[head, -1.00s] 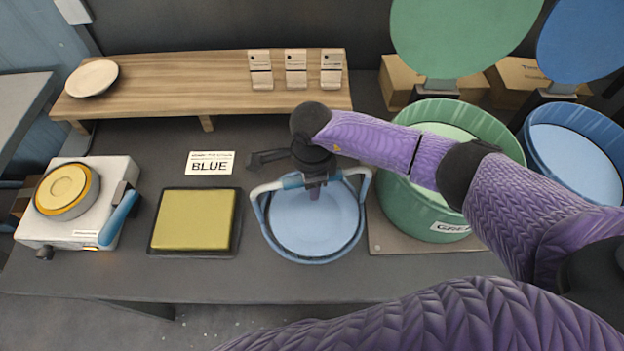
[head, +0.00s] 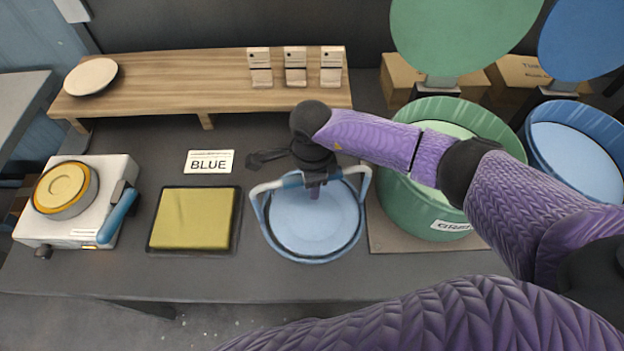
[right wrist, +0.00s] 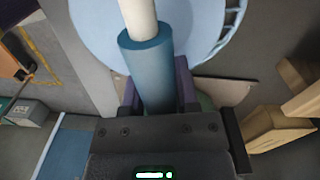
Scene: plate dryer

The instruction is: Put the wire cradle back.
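The wire cradle (head: 265,220) is a round blue basket with a white arched handle that has a blue grip. A pale blue disc, which looks like a plate (head: 315,222), fills its inside. It is at the middle front of the table, left of the green drum. My right gripper (head: 315,188) comes down from above onto the handle's middle. In the right wrist view, the blue grip (right wrist: 147,75) lies between the two purple fingers, which look closed on it. I cannot tell whether the cradle touches the table. My left gripper is not in view.
Left are a yellow pad (head: 193,220), a BLUE card (head: 209,162) and a hot-plate-like device (head: 115,180). A wooden shelf (head: 190,90) runs behind.

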